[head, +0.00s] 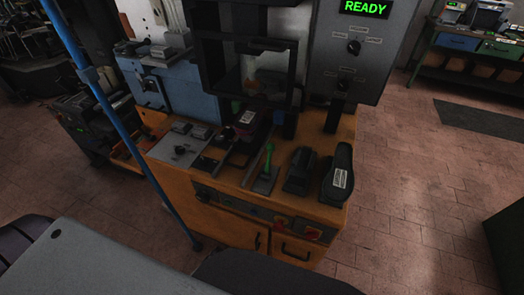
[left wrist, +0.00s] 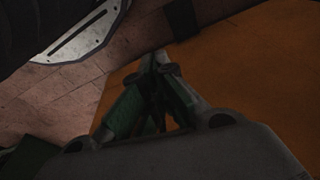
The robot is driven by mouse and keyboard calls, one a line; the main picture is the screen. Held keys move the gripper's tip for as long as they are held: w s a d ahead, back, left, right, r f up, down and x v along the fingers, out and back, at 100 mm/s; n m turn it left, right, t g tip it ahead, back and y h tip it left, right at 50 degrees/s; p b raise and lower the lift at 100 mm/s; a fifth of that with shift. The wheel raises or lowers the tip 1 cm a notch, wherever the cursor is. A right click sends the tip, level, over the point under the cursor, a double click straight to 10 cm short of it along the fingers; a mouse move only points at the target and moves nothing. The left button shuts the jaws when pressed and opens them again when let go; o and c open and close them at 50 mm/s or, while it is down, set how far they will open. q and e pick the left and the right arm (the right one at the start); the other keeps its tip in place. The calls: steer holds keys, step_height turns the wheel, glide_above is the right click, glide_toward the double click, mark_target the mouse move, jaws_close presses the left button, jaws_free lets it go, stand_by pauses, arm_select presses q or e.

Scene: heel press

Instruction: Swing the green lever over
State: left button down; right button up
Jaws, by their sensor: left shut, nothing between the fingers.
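The green lever (head: 268,159) stands nearly upright, tilted slightly right, on a dark base plate at the front of the orange machine bench (head: 228,200). Nothing touches it in the head view. My left gripper (left wrist: 160,62) shows only in the left wrist view. Its fingers are closed together with nothing between them, with an orange surface behind and to the right. The lever cannot be made out in that view. My right gripper is in neither view.
Two black blocks (head: 300,171) (head: 338,174) stand right of the lever. A dark press frame (head: 247,60) rises behind, beside a grey control panel (head: 358,60) reading READY. A blue pole (head: 130,130) crosses at left. Brick floor (head: 420,190) is open at right.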

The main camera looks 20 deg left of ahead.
arm_select(q)
steer(key=w+d+r+n+t+h, duration=0.1)
steer(key=w+r, duration=0.3)
steer(key=r, duration=0.6)
steer(key=w+d+r+n+h, duration=0.1)
steer(key=w+r, duration=0.2)
steer(key=r, duration=0.8)
steer(key=w+r+n+t+h, duration=0.1)
steer(key=w+r, duration=0.3)
steer(key=r, duration=0.6)
steer(key=n+t+h, duration=0.4)
steer(key=n+h, duration=0.3)
steer(key=n, duration=0.6)
glide_toward(269, 160)
steer(key=w+a+r, duration=0.3)
steer(key=w+a, duration=0.1)
steer(key=a, duration=0.1)
steer(key=shift+w+d+r+p, duration=0.2)
steer(key=shift+d+p, duration=0.05)
steer(key=shift+p, duration=0.05)
steer(key=shift+d+m, duration=0.1)
steer(key=shift+m, duration=0.2)
steer(key=p+x, duration=0.1)
steer(key=x, duration=0.9)
steer(key=shift+f, duration=0.2)
